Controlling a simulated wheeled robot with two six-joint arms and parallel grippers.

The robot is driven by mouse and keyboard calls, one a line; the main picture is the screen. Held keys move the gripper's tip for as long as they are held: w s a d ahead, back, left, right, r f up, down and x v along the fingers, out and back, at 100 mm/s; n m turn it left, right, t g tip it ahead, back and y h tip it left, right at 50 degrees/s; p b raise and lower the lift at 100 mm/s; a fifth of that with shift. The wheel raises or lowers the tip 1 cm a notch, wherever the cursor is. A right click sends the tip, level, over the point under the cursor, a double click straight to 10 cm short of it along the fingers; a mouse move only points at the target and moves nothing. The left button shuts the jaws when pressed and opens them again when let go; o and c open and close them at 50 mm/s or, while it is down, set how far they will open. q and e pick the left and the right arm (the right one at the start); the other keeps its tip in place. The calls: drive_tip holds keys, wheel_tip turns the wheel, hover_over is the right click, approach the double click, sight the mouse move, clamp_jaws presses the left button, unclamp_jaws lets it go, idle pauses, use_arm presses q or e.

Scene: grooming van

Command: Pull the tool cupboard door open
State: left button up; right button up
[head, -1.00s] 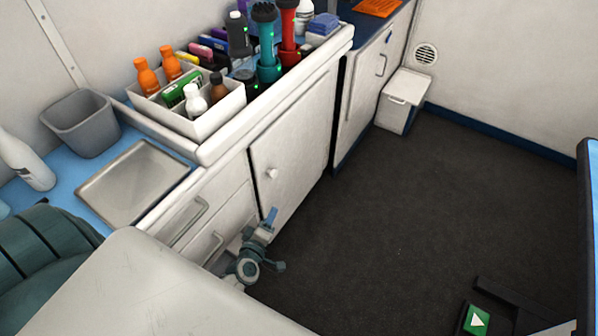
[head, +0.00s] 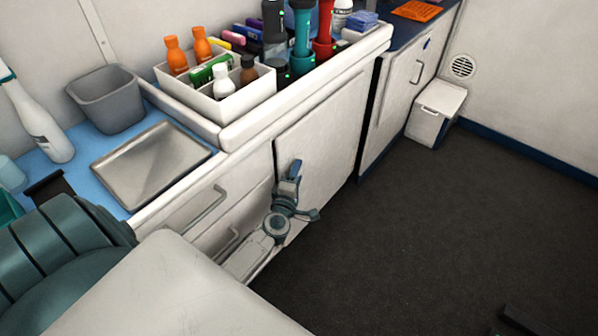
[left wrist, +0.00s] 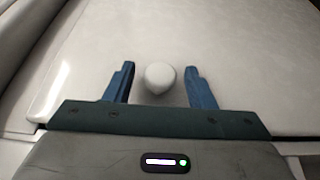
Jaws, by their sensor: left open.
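The tool cupboard door (head: 328,130) is a plain white panel under the counter, and it looks shut. My left gripper (head: 294,172) is in front of the door's left part, where it hides the knob in the head view. In the left wrist view the round white knob (left wrist: 160,77) lies between the two blue fingers. The fingers are open, with a gap on each side of the knob. The door (left wrist: 220,45) fills most of that view. My right gripper is in neither view.
Drawers with bar handles (head: 206,206) are left of the door. A white organizer (head: 228,106) with bottles and a metal tray (head: 152,163) are on the counter. A white bin (head: 435,112) stands farther back.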

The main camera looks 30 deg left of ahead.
use_arm(q)
drive_tip(key=shift+w+a, duration=0.25)
drive_tip(key=shift+w, duration=0.45)
